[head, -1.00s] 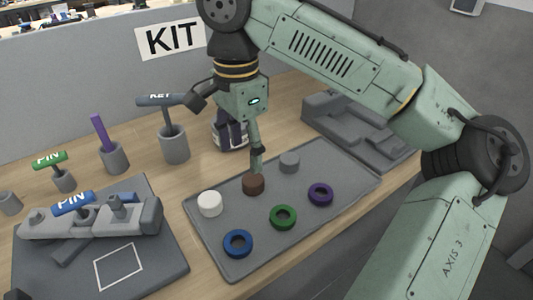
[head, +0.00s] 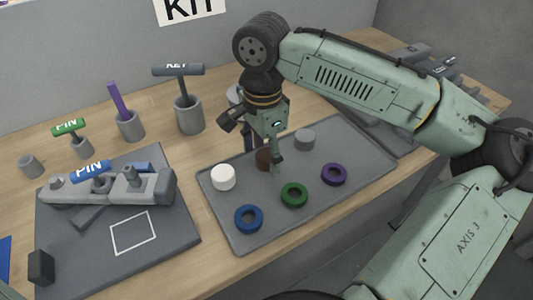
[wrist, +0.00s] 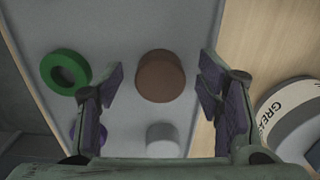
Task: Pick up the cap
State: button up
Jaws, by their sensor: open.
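A brown cap (head: 263,159) stands on the grey tray (head: 240,244), between a white cap (head: 223,177) and a grey cap (head: 304,139). My gripper (head: 263,150) is over the brown cap, and one finger partly hides it in the head view. In the wrist view the brown cap (wrist: 160,76) lies between my two spread fingers, with a gap on each side. My gripper is open and holds nothing. The grey cap (wrist: 162,138) shows nearer the palm in the wrist view.
Blue (head: 248,219), green (head: 294,195) and purple (head: 334,174) rings lie along the tray's front. A grease container (wrist: 292,115) stands beside the tray. A dark board (head: 178,246) with a grey fixture is at left. Several holders with handled tools stand behind it.

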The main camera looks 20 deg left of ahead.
jog(key=shift+f, duration=0.4)
jog(key=shift+c, duration=0.2)
jog(key=c, duration=1.1)
